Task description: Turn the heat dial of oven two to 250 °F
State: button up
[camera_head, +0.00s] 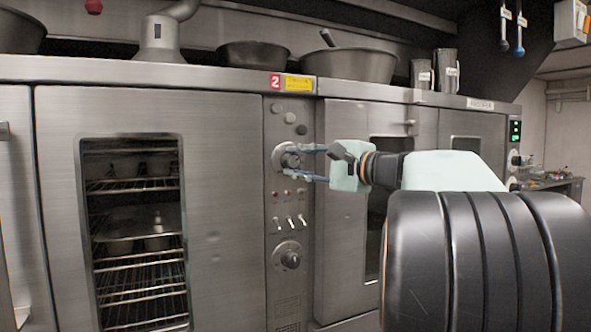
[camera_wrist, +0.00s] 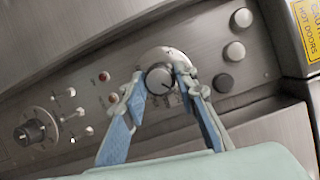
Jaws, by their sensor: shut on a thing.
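Oven two (camera_head: 110,110) carries a red "2" label (camera_head: 275,81) above its narrow control panel. The upper dial (camera_head: 288,158) on that panel is a round metal knob on a pale ring; it also shows in the wrist view (camera_wrist: 159,79). My gripper (camera_head: 293,161) reaches it from the right, its two blue-padded fingers on either side of the knob, shut on it. In the wrist view my gripper (camera_wrist: 161,84) straddles the knob. A dark mark shows on the knob's face, but the scale figures are too small to read. A lower dial (camera_head: 290,260) sits apart, untouched.
Toggle switches (camera_head: 290,223) and red lights (camera_wrist: 104,76) lie between the dials. Round buttons (camera_wrist: 235,50) sit above the upper dial. Oven doors flank the panel. Bowls (camera_head: 253,55) and metal jugs (camera_head: 446,70) stand on top of the ovens.

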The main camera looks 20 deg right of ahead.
jog(key=shift+f+m+t+b, duration=0.2)
jog(key=shift+m+t+b, duration=0.45)
jog(key=shift+m, duration=0.85)
jog(key=o, duration=1.1)
jog(key=shift+o, duration=0.2)
jog(key=shift+r, duration=0.1)
jog(key=v, duration=1.2)
